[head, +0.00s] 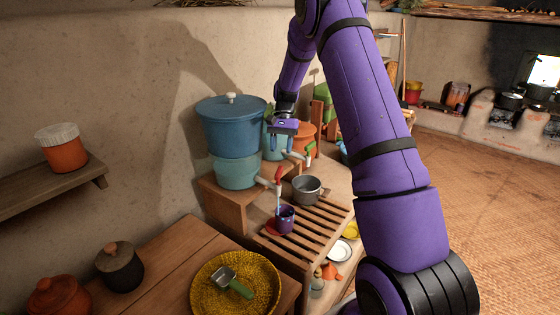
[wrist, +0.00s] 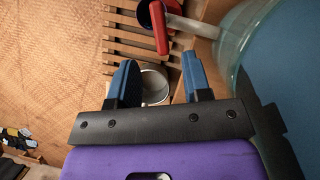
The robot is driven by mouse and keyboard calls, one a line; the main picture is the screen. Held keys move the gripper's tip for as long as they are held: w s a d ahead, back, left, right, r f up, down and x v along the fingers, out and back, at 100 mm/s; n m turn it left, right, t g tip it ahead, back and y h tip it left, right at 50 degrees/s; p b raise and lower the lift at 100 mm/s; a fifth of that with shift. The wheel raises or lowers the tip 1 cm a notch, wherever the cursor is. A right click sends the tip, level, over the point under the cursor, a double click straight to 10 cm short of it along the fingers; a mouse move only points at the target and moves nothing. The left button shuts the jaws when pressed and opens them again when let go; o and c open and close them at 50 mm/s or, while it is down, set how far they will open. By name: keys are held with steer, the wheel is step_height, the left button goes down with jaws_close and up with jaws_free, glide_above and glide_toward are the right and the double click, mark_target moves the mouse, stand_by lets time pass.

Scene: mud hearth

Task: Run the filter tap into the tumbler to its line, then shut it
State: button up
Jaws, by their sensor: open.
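The blue filter (head: 232,128) has a lidded top and a paler, translucent lower tank. A thin pale stream seems to run from the spout into the purple tumbler (head: 286,219). The tumbler stands on a red mat on the slatted rack; its line and water level cannot be made out. My gripper (head: 283,146) is open and empty, above and behind the tap. In the wrist view, my gripper's fingers (wrist: 161,80) are apart, with the red lever (wrist: 160,27) beyond them.
A grey pot (head: 307,189) stands on the slatted rack (head: 322,226), right of the tumbler. A yellow woven tray (head: 205,298) with a green-handled scoop lies in front.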

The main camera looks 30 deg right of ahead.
mark_target(279, 170)
steer(key=shift+v, duration=1.6)
steer(key=shift+s+a+t+h, duration=1.5)
steer(key=shift+s+a+h, duration=0.1)
steer(key=shift+a, duration=0.1)
step_height(279, 170, down, 10)
steer(key=shift+w+f, duration=0.1)
